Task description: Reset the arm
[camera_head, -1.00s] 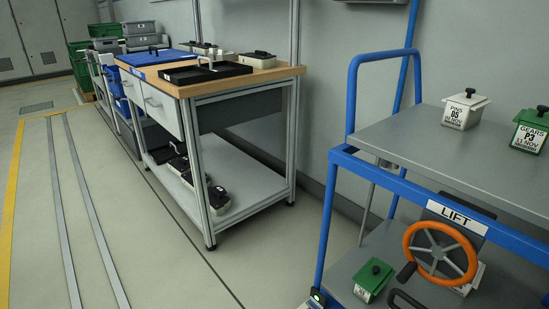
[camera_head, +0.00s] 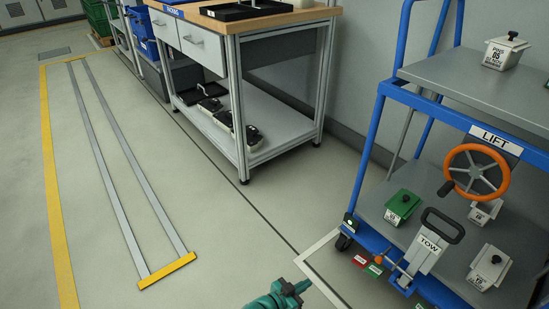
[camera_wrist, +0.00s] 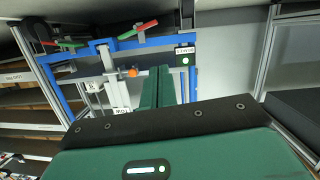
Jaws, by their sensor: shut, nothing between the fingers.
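My gripper (camera_head: 296,291), teal with a dark tip, shows at the bottom edge of the head view, low over the floor and left of the blue cart. In the wrist view its green fingers (camera_wrist: 161,86) are shut together with nothing held. The rest of the arm is mostly out of the picture.
The blue cart (camera_head: 364,150) stands at right, with an orange handwheel (camera_head: 476,171), a TOW handle (camera_head: 429,241), a green-lidded box (camera_head: 403,205) and pale boxes. A workbench (camera_head: 237,110) stands behind. The floor at left, with its rails (camera_head: 108,165), is clear.

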